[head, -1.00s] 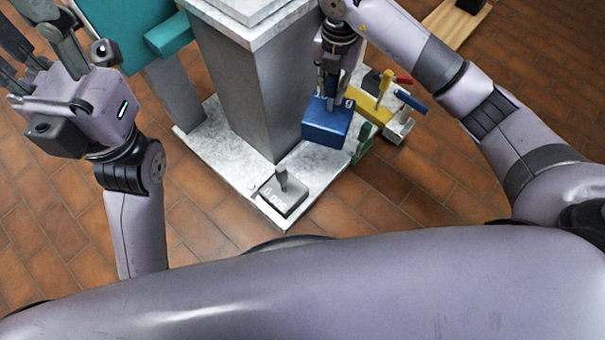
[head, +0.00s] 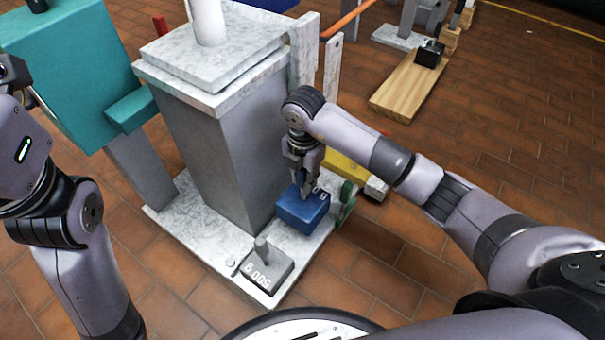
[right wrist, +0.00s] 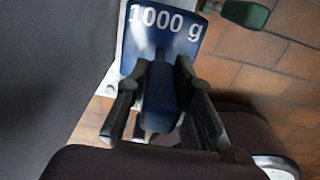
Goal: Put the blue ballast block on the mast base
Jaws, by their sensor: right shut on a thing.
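The blue ballast block (head: 302,212) is at the right side of the mast base, beside the grey column (head: 222,150). My right gripper (head: 303,190) points down and is shut on the block's upright grip. In the right wrist view the block (right wrist: 165,30) shows "1000 g" and its grip sits between the fingers (right wrist: 160,100). The mast base is a pale marble slab (head: 205,238). I cannot tell whether the block touches the slab. My left arm is at the left edge; its fingers are out of frame.
A grey 500 g block (head: 266,268) stands on the slab's front corner. A teal box (head: 70,70) is at the left. A yellow piece (head: 345,172) and a green piece (head: 346,200) are close right of the blue block. A wooden board (head: 408,85) lies farther back.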

